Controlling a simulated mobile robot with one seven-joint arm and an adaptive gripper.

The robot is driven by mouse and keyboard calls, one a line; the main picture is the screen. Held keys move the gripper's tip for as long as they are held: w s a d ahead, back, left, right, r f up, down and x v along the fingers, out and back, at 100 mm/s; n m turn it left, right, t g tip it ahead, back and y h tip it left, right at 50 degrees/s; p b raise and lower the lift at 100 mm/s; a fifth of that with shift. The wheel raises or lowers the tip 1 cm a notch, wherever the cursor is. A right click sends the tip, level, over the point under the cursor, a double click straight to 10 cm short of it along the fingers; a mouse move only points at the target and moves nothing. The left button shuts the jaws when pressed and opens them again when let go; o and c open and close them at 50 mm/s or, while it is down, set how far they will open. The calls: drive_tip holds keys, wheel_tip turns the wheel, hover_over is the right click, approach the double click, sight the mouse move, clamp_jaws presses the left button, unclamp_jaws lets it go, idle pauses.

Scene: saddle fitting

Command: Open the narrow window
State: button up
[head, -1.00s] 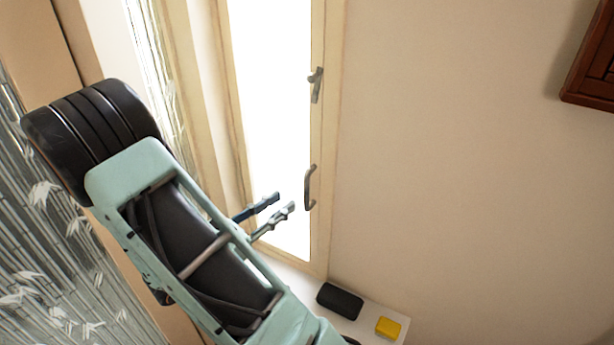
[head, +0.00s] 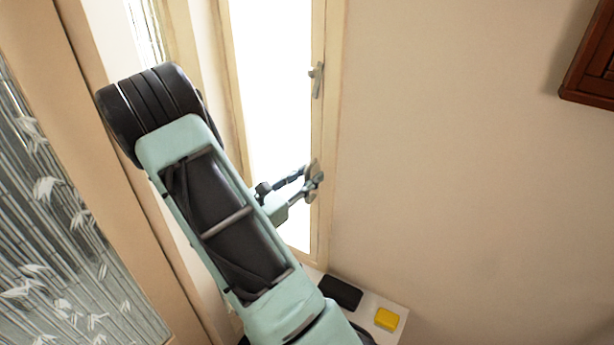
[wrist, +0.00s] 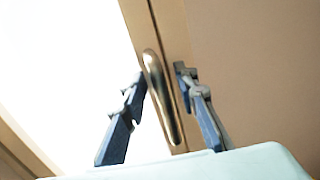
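The narrow window (head: 270,100) is a tall bright pane in a cream frame in the head view. Its latch lever (head: 317,80) sits on the right stile and points down. The lower pull handle (wrist: 161,95) is a metal bar in the wrist view. My gripper (head: 312,178) is at this handle in the head view and covers most of it. In the wrist view my gripper (wrist: 160,78) is open, with one finger on each side of the handle. A gap shows on both sides, so the fingers look clear of it. The window looks closed.
A white ledge (head: 390,306) below the window bears a black box (head: 340,292) and a yellow block (head: 387,319). Bare wall lies to the right, with a brown wooden piece (head: 590,60) high up. A bamboo-patterned panel (head: 70,230) is at left.

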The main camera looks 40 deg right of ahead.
drive_tip(key=shift+c, duration=0.6)
clamp_jaws()
